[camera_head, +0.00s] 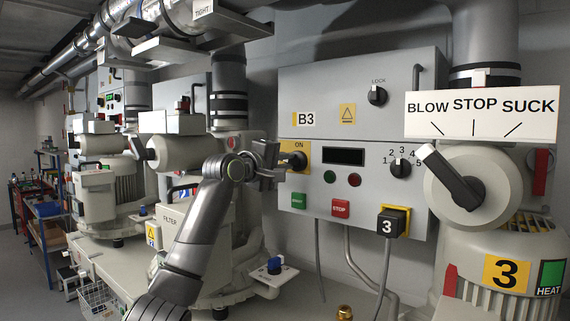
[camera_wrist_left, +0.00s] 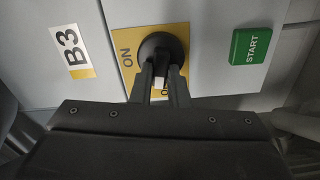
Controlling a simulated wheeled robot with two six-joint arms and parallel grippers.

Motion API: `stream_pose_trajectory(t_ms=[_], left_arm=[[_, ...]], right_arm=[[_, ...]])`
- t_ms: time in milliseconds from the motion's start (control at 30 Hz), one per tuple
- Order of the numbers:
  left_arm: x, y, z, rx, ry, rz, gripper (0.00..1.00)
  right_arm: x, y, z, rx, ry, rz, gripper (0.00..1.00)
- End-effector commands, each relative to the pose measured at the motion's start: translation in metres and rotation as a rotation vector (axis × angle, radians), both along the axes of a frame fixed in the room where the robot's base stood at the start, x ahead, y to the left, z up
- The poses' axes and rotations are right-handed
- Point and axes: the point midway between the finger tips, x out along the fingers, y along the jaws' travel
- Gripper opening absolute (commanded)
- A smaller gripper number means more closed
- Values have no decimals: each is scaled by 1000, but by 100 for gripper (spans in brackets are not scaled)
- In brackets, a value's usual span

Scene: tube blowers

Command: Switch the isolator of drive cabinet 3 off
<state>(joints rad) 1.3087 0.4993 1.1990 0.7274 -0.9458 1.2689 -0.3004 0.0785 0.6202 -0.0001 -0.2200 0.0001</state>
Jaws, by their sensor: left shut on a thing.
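Drive cabinet 3 is the grey box (camera_head: 350,75) marked B3. Its isolator is a dark round rotary knob (camera_wrist_left: 160,58) on a yellow plate (camera_wrist_left: 128,75) lettered ON; the second label is mostly hidden behind the fingers. My left gripper (camera_head: 280,163) reaches in from the left at the isolator and covers much of it in the head view. In the left wrist view its fingers (camera_wrist_left: 160,84) are shut on the knob's handle, whose pale end shows between them. My right gripper is not in view.
Below the isolator are a green START button (camera_head: 299,201) and a red STOP button (camera_head: 340,208). A selector knob (camera_head: 400,168) and a plug marked 3 (camera_head: 392,222) sit to the right. A large BLOW/STOP/SUCK lever (camera_head: 450,177) stands at far right.

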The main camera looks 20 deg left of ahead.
Motion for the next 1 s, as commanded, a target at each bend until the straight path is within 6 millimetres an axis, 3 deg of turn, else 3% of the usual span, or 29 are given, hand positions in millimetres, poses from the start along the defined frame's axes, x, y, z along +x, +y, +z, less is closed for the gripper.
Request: stream_pose_trajectory(t_ms=[400,933,967,1000], left_arm=[[0,1,-1,-170,60,2,0],[0,0,-1,-193,69,1,0],[0,0,-1,-193,69,1,16],[0,0,-1,-193,69,1,21]], right_arm=[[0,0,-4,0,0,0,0],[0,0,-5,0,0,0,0],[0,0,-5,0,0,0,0],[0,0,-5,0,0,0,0]])
